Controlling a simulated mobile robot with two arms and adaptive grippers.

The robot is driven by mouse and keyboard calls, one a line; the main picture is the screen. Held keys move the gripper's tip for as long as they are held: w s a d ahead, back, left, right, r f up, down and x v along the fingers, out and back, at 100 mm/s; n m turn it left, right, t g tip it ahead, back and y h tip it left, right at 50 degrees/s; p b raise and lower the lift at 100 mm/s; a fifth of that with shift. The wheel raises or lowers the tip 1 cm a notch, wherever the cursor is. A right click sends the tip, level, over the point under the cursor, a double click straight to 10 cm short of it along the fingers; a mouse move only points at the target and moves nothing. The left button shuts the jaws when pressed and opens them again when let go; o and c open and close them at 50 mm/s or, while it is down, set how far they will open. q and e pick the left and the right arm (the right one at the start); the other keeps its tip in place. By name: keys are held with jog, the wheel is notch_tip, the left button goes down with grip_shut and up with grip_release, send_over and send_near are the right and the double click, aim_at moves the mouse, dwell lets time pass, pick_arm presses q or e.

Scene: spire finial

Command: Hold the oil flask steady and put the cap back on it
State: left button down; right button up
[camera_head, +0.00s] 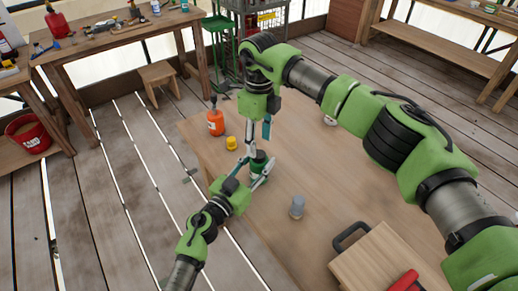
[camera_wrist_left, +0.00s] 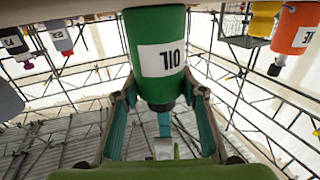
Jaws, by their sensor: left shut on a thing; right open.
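The green oil flask (camera_head: 258,157) stands at the left part of the wooden table. My left gripper (camera_head: 259,171) reaches in from the lower left and is shut around it. In the left wrist view the flask (camera_wrist_left: 158,60), with a white OIL label upside down, sits between the two fingers (camera_wrist_left: 160,112). My right gripper (camera_head: 258,139) points down just above the flask with its fingers apart. I cannot make out the cap; the right gripper covers part of the flask's top, and I cannot tell whether anything touches it.
An orange bottle (camera_head: 215,123) and a small yellow container (camera_head: 231,143) stand left of the flask. A grey container (camera_head: 297,208) is nearer the front. A wooden block (camera_head: 372,262) with a black handle (camera_head: 350,236) lies at front right. The table's middle is clear.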

notch_tip(320, 180, up, 7)
jog(key=shift+r, duration=0.2)
pick_arm(q)
jog(key=c, duration=1.2)
grip_release()
jog(key=v, duration=1.2)
jog(key=shift+s+f, duration=0.15)
pick_arm(e)
jog(key=shift+f, duration=0.1)
